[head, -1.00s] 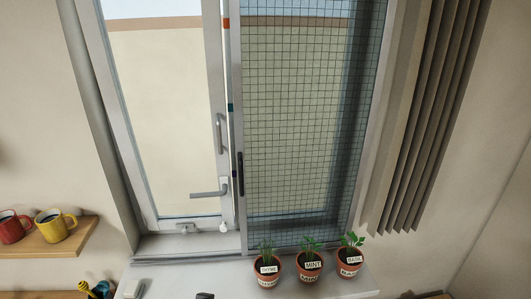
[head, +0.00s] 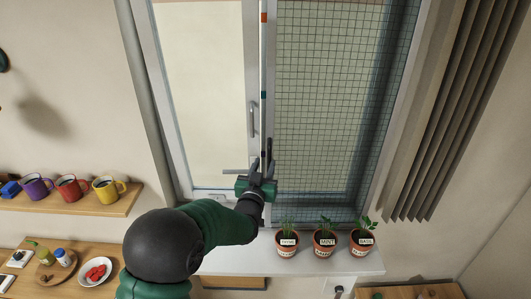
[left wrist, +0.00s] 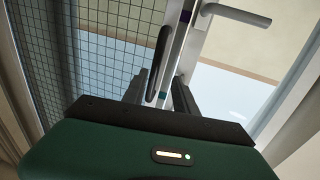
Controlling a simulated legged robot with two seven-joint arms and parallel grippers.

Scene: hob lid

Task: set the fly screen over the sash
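The fly screen (head: 335,115), a dark square mesh in a pale frame, stands across the right half of the window. Its upright dark handle (head: 269,148) is on its left edge. The sash (head: 252,60) is on the left half, white-framed with a grey lever handle (head: 235,171). My left gripper (head: 262,178) is at the screen's left edge, by the lower end of the dark handle. In the left wrist view its two fingers (left wrist: 160,92) are apart, with the dark handle (left wrist: 159,62) between them; contact cannot be told. My right gripper is out of view.
Three potted herbs (head: 324,244) stand on the sill (head: 350,262) below the screen. Pleated blinds (head: 445,110) hang at right. A wall shelf (head: 75,202) with mugs is at left, above a wooden counter (head: 100,250) with a plate and jars.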

